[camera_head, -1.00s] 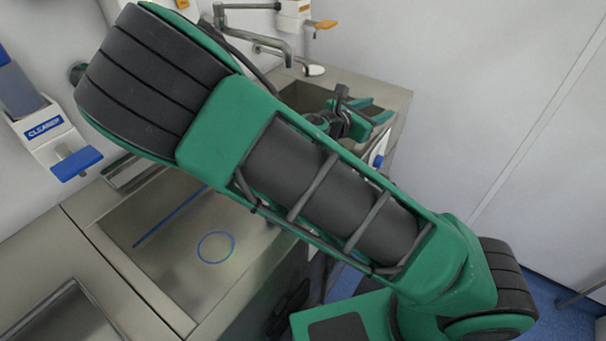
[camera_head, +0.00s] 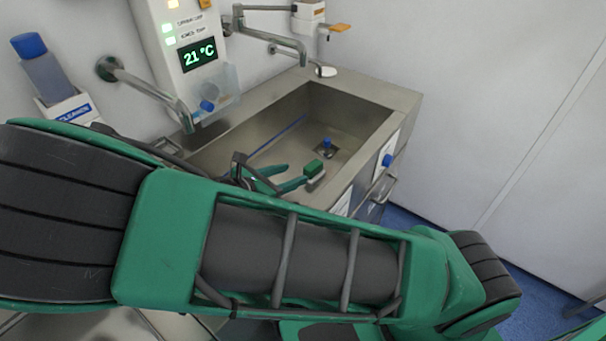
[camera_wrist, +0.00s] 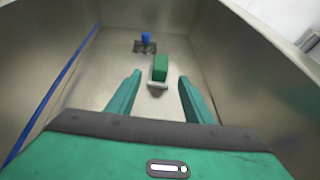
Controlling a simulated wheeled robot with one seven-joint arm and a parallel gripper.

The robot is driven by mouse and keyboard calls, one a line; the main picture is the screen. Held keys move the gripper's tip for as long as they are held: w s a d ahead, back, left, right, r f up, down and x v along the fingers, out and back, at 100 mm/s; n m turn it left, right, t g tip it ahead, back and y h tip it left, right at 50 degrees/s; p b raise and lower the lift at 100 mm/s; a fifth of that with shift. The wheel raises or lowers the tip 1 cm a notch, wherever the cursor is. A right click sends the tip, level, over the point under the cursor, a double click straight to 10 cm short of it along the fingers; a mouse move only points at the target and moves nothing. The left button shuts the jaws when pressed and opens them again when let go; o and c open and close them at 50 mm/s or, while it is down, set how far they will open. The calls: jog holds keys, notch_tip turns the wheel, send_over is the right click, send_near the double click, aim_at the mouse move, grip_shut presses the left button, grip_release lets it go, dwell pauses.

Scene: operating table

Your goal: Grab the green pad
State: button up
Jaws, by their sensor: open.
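The green pad (camera_head: 313,166) is a small green block on a pale base, in the metal sink (camera_head: 352,103). In the wrist view the pad (camera_wrist: 160,67) stands ahead of my gripper (camera_wrist: 160,78), roughly centred between the two green fingers. The fingers are spread apart with nothing held between them. In the head view my gripper (camera_head: 296,174) is in the sink, with its fingertips just left of the pad. My arm hides the lower front of the scene and part of the sink's near left side.
A blue plug (camera_wrist: 145,38) at the drain lies beyond the pad. The sink's walls rise on both sides. A tap (camera_head: 275,42) reaches over the back of the sink. A dispenser panel (camera_head: 190,50) and a cleaner bottle (camera_head: 42,72) are on the left wall.

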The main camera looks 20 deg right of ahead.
aim_at(307, 170)
jog(key=x, duration=0.4)
jog(key=shift+d+f, duration=0.25)
jog(key=shift+f, duration=0.05)
jog(key=shift+x, duration=2.85)
jog(key=shift+r, duration=0.15)
jog(key=c, duration=1.1)
